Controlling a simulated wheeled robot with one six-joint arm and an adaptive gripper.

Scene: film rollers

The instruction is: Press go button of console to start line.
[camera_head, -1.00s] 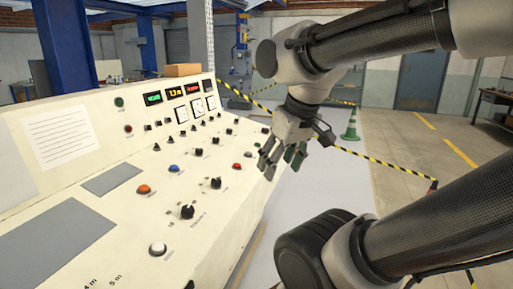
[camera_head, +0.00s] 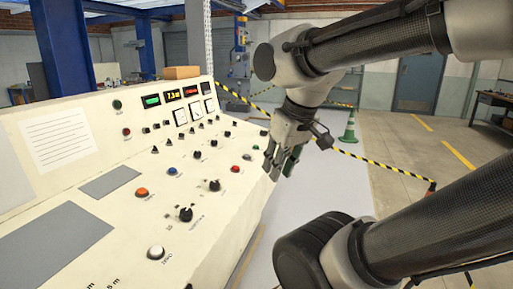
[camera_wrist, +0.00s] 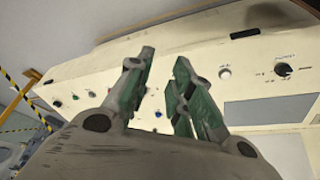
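The cream console (camera_head: 105,228) fills the left of the head view, its sloped panel carrying coloured buttons. I see a red button (camera_head: 235,169), a small green one (camera_head: 247,156), a blue one (camera_head: 172,171), an orange one (camera_head: 142,192) and a white one (camera_head: 156,252). The labels are too small to tell which is go. My gripper (camera_head: 280,165) hangs with fingers down beside the panel's right edge, near the green and red buttons, apparently touching nothing. In the wrist view my gripper's (camera_wrist: 163,58) green-padded fingers are apart with nothing between them; the console panel (camera_wrist: 190,55) lies beyond.
Black knobs (camera_head: 186,214) and several small switches stand up from the panel. A striped barrier tape (camera_head: 370,160) and a green cone (camera_head: 349,128) stand to the right. The grey floor beside the console is clear.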

